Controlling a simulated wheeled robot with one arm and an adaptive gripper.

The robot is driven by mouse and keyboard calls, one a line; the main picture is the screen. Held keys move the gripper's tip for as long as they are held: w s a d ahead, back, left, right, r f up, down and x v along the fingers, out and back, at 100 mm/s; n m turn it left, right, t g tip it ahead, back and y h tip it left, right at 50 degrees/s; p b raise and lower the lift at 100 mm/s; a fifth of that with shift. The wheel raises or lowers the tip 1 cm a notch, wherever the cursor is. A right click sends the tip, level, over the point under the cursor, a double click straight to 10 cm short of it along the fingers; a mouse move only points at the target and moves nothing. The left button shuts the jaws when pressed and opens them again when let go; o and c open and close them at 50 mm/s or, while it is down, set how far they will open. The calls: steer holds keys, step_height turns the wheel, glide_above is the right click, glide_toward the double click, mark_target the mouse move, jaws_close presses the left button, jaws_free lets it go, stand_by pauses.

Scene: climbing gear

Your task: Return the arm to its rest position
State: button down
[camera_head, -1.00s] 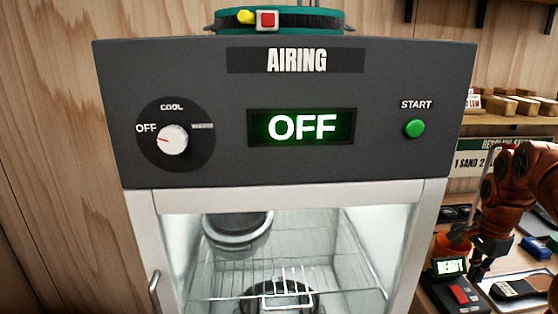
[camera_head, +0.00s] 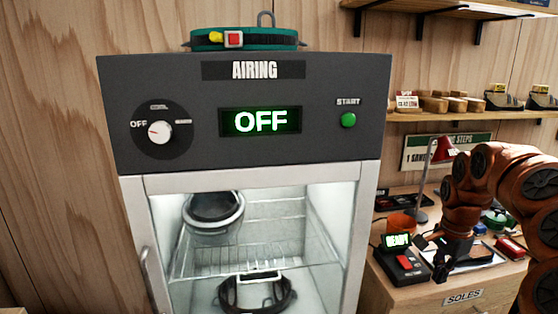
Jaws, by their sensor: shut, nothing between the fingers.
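My gripper (camera_head: 440,268) hangs at the right of the view at the end of my orange arm. It is shut and empty, with its dark fingers pointing down in front of the bench. The arm is bent, with its links at the right edge. The airing cabinet (camera_head: 210,75) stands apart from it to the left, and its display (camera_head: 261,121) reads OFF. The cabinet's knob (camera_head: 159,132) points to OFF, and its green START button (camera_head: 348,120) is on the panel's right.
A bench (camera_head: 395,290) with a lit READY device (camera_head: 404,268), an orange cup (camera_head: 400,224) and a red lamp (camera_head: 442,150) lies behind the gripper. Shelves (camera_head: 470,116) hang above. A green harness-like band (camera_head: 245,39) tops the cabinet; two dark round items are inside.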

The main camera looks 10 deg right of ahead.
steer(key=s+a+r+n, duration=0.2)
steer(key=a+n, duration=0.3)
steer(key=a, duration=0.4)
steer(key=s+a+r+n, duration=0.2)
steer(key=s+a+n, duration=0.15)
steer(key=a, duration=0.65)
steer(key=s+a+f+n+g, duration=0.1)
steer(key=s+a+f+n, duration=0.2)
steer(key=s, duration=0.6)
steer(key=s+a+f+n+g, duration=0.1)
steer(key=s+a+f+n, duration=0.3)
steer(key=s+a, duration=0.3)
steer(key=s+n, duration=0.1)
steer(key=s, duration=0.2)
steer(key=shift+a+f, duration=0.15)
steer(key=shift+a, duration=0.2)
steer(key=shift+n, duration=0.25)
